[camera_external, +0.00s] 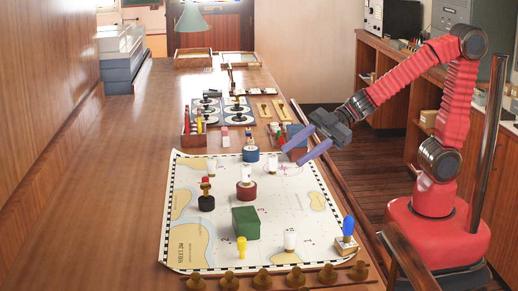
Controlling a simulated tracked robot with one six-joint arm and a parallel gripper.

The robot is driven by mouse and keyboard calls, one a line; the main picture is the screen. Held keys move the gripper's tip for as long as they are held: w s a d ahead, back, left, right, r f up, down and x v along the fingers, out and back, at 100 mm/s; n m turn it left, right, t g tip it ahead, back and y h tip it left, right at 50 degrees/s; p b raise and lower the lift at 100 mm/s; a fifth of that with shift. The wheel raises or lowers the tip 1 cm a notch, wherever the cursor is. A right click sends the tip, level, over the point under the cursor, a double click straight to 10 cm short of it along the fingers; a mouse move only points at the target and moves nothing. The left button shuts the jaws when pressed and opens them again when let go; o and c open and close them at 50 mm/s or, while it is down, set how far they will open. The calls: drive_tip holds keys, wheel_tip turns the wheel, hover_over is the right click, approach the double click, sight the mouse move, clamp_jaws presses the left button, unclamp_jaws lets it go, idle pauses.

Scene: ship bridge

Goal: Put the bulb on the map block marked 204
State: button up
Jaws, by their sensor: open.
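A blue, bulb-shaped piece (348,226) stands upright on a pale wooden block (346,245) at the chart's lower right corner. Other blocks on the chart are a dark red one (246,193) with a white piece (246,174) on it, a green one (245,224), a black one (206,204) with a brass piece on it, and a blue one (251,156) at the far edge. No number is readable on any block, so I cannot tell which is 204. My gripper (291,157) has its purple fingers apart, empty, over the chart's upper right part.
The paper chart (221,261) covers the near table. Small white pieces (290,239) and a yellow piece (241,249) stand on it. Brass knobs (262,279) line the near edge. Dials, red bottles and small boxes crowd behind the chart. The table's left side (125,190) is clear.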

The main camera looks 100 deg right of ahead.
drive_tip(key=s+d+r+m+h, duration=0.1)
drive_tip(key=s+d+m+h, duration=0.25)
drive_tip(key=d, duration=0.35)
drive_tip(key=s+d+m+h, duration=0.3)
drive_tip(key=d+m+h, duration=0.1)
drive_tip(key=d, duration=0.3)
drive_tip(key=s+a+f+m+g, duration=0.1)
drive_tip(key=s+f+g, duration=0.1)
drive_tip(key=s, duration=0.6)
drive_tip(key=s+a+f+m+g+y, duration=0.1)
drive_tip(key=s+f+g, duration=0.1)
drive_tip(key=s+g, duration=0.2)
drive_tip(key=s, duration=0.3)
drive_tip(key=shift+s+a+f+g, duration=0.3)
drive_tip(key=shift+s+a+f, duration=0.05)
drive_tip(key=shift+a, duration=0.05)
